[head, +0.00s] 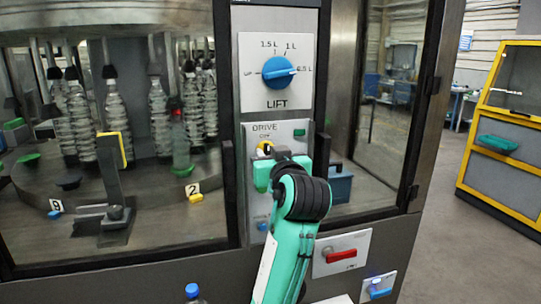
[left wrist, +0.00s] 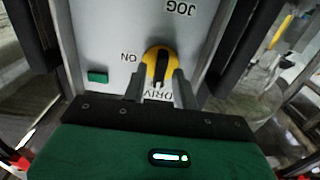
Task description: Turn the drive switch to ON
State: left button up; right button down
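The drive switch is a round yellow knob with a black bar across it (head: 265,149), on the grey panel marked DRIVE. In the left wrist view the knob (left wrist: 152,68) shows upside down, with ON to its left and JOG beyond it. Its black bar stands nearly upright in that picture, not toward ON. My left gripper (head: 269,158) is at the switch from below. In the left wrist view its two fingers (left wrist: 160,82) are apart, one on each side of the knob's near part. I cannot tell if they touch it. My right gripper is out of view.
A blue LIFT dial (head: 276,71) sits above the DRIVE panel. A green button (left wrist: 97,77) is beside the switch. Dark upright handles flank the panel. A red handle (head: 341,256) and a blue switch (head: 379,288) are lower right. Bottles stand behind glass at left.

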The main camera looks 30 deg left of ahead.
pick_arm(q)
grip_shut()
jog(key=shift+m+p, duration=0.3)
jog(key=shift+r, duration=0.1)
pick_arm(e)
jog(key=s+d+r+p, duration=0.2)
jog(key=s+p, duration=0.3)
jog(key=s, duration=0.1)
pick_arm(q)
jog(key=shift+w+d+f+m+p, duration=0.1)
jog(key=shift+f+m+p, duration=0.05)
jog(key=shift+m+p, duration=3.95)
jog(key=shift+w+d+f+m+p, duration=0.1)
jog(key=shift+f+m+p, duration=0.05)
jog(key=shift+m+p, duration=3.95)
pick_arm(e)
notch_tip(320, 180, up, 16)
jog(key=b, duration=0.1)
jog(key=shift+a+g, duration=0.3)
pick_arm(q)
jog(key=shift+m, duration=0.7)
